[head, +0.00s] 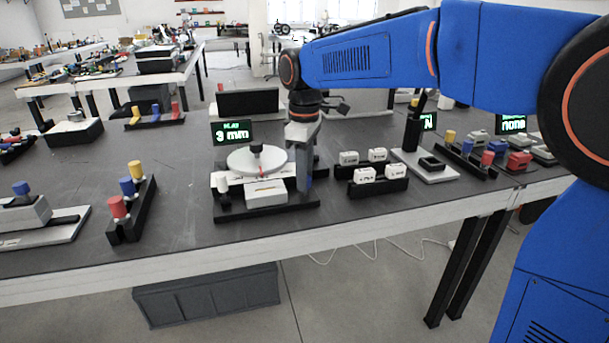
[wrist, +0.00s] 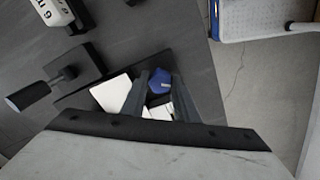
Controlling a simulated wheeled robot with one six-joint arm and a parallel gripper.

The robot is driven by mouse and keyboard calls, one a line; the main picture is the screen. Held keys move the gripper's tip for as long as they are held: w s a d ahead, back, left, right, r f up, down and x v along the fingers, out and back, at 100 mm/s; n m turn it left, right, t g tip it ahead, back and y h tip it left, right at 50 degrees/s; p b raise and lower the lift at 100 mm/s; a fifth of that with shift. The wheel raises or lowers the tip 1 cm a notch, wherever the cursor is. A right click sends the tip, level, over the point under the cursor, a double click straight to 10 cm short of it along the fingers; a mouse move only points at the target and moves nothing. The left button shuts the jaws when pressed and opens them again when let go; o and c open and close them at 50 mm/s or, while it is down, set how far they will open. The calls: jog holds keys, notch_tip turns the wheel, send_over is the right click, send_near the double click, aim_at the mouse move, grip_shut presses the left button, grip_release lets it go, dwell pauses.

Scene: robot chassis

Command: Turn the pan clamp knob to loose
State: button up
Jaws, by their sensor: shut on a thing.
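The pan device stands on the near table, with a round white pan (head: 243,161) on a black base (head: 268,212). My gripper (head: 304,184) points down at the right end of the device. In the wrist view my gripper (wrist: 161,86) is shut on a blue knob (wrist: 159,80), held between its two fingers. A bit of blue (head: 310,183) shows beside the fingers in the head view. The knob's markings and exact turn cannot be read.
A display (head: 232,132) reading "3 mm" stands behind the pan. White labelled blocks (head: 366,175) sit in black racks at right. A black rack with red, blue and yellow pegs (head: 131,218) stands at left. The table's front edge is close.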

jog(key=n, duration=0.6)
jog(key=shift+n, duration=0.3)
dwell(0.4)
jog(key=o, duration=1.1)
jog(key=shift+c, duration=0.2)
notch_tip(320, 180, up, 17)
jog(key=shift+r, duration=0.2)
jog(key=shift+d, duration=0.1)
